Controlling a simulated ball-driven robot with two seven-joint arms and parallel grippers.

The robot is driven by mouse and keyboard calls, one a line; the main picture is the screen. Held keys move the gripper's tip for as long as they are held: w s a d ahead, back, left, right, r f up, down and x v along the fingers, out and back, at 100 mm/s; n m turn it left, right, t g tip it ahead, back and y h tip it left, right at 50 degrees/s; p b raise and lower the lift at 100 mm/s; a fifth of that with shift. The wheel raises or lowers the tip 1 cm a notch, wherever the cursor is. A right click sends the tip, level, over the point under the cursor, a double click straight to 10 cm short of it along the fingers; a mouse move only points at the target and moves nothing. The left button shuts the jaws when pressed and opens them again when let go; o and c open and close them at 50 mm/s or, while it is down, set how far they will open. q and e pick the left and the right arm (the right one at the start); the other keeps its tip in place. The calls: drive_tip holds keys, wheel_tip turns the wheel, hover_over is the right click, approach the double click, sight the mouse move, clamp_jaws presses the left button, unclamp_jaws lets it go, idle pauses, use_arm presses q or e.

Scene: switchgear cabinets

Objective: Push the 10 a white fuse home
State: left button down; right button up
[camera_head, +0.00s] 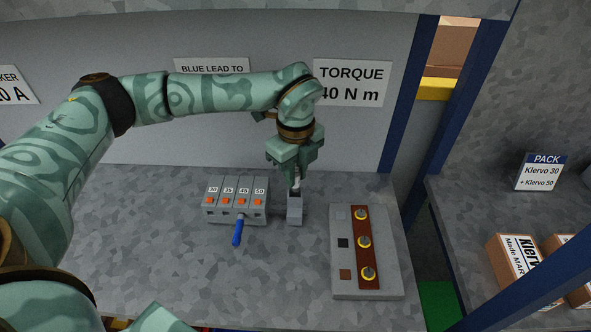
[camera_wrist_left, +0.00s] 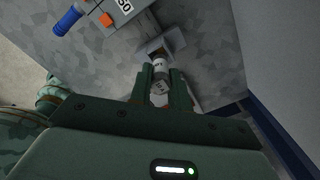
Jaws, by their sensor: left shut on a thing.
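My left gripper (camera_head: 296,178) points down over the small grey fuse holder (camera_head: 295,213), which stands on the worktop. It is shut on the white fuse (camera_head: 297,187), of which a short pale piece shows between the fingers and the holder. In the left wrist view the fuse (camera_wrist_left: 160,65) is a white cylinder with dark print between the fingers (camera_wrist_left: 160,84). Its far end is at the dark opening of the holder (camera_wrist_left: 149,47). How deep it sits I cannot tell. My right gripper is not in view.
A grey switch block (camera_head: 236,202) with several orange buttons and a blue handle (camera_head: 237,232) stands left of the holder. A grey plate (camera_head: 385,286) with a brown bar and yellow-ringed studs lies at right. Blue posts (camera_head: 405,90) edge the bay. The front worktop is bare.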

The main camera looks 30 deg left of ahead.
sight(296, 190)
use_arm(q)
drive_tip(key=shift+p, duration=0.65)
idle(0.8)
drive_tip(key=shift+f+b, duration=0.8)
drive_tip(key=shift+f, duration=1.25)
drive_tip(key=c, duration=1.2)
unclamp_jaws()
drive_tip(key=shift+s, duration=0.1)
drive_tip(key=shift+c, duration=0.2)
drive_tip(key=shift+d+f, duration=0.1)
drive_tip(key=shift+f, duration=0.05)
drive_tip(key=shift+s+f, duration=0.1)
drive_tip(key=shift+s+r+p, duration=0.1)
drive_tip(key=shift+r+p, duration=0.4)
drive_tip(key=shift+r, duration=0.05)
drive_tip(key=shift+w+r, duration=0.2)
drive_tip(key=shift+r, duration=0.1)
